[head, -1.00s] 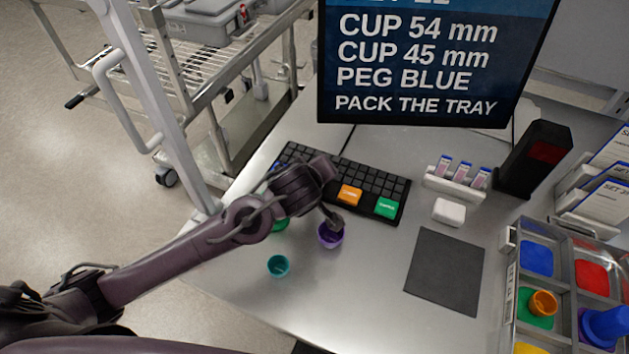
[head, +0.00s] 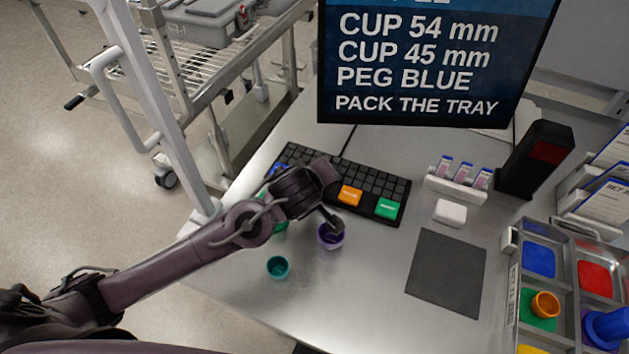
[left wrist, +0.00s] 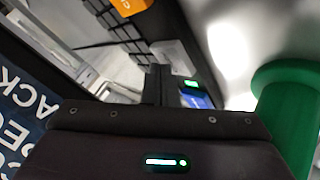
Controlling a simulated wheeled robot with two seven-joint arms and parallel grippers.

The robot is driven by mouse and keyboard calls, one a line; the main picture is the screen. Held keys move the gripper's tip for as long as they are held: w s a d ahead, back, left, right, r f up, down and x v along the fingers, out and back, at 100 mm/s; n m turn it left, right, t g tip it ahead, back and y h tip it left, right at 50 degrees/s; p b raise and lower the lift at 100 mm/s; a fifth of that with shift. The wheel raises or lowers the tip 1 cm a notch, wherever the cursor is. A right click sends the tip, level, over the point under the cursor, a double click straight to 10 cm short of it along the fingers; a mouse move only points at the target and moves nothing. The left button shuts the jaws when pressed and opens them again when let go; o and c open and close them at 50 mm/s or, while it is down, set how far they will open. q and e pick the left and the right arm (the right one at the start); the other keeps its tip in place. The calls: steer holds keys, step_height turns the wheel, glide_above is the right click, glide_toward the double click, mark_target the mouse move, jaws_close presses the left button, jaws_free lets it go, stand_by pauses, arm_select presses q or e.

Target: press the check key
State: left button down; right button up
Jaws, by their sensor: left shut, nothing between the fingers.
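The dark keyboard (head: 376,182) lies below the screen. It has an orange key (head: 349,195) and a green key (head: 388,208) at its right; their labels are too small to read. The orange key also shows at the top of the left wrist view (left wrist: 130,5). My left gripper (left wrist: 160,84) is shut and empty over the left part of the keyboard. Its fingertips appear close to a blue key (left wrist: 196,101) and a small lit green patch (left wrist: 190,84). I cannot tell whether they touch. The arm hides part of the keyboard in the head view. My right gripper is out of view.
A purple cup (head: 331,237) and a teal cup (head: 278,267) stand in front of the keyboard. A green object (left wrist: 290,105) stands close beside my left gripper. A dark mat (head: 446,272), white block (head: 450,212) and sorting tray (head: 510,300) lie to the right.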

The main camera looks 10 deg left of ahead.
arm_select(q)
steer(key=shift+f, duration=0.15)
stand_by(0.4)
steer(key=shift+r+p, duration=0.7)
steer(key=shift+r, duration=0.2)
step_height(320, 180, up, 5)
steer(key=p, duration=0.4)
stand_by(0.6)
